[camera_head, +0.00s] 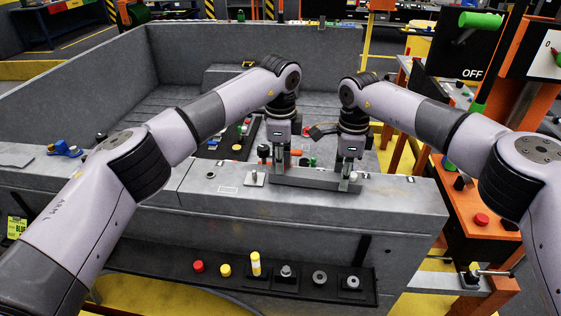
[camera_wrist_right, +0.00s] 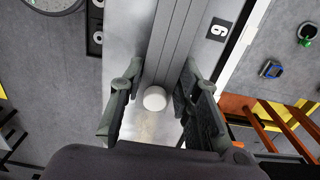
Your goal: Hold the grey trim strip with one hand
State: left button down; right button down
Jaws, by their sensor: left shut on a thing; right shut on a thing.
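The grey trim strip (camera_head: 312,181) is a long bar on the top ledge of the grey carrier, in the middle of the head view. My left gripper (camera_head: 279,168) points down and is shut on its left part. My right gripper (camera_head: 346,180) points down and is shut on its right end. In the right wrist view the ridged strip (camera_wrist_right: 178,35) runs up from between the fingers of my right gripper (camera_wrist_right: 160,85). A white round knob (camera_wrist_right: 154,98) shows between these fingers. The left fingertips are small and partly hidden.
A small plate with a pin (camera_head: 254,179) stands left of the strip on the ledge (camera_head: 400,197). A black rail (camera_head: 225,283) with several coloured knobs runs along the carrier's front. An orange stand (camera_head: 475,205) is at the right. The ledge's right end is clear.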

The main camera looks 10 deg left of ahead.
pick_arm(q)
jog(key=shift+s+r, duration=0.1)
jog(key=shift+r, duration=1.85)
pick_arm(e)
jog(key=shift+s+f, duration=0.1)
jog(key=shift+f, duration=0.05)
jog(key=c, duration=1.1)
grip_release()
jog(key=shift+r, duration=0.2)
notch_tip(320, 180, up, 12)
jog(key=shift+f, duration=0.15)
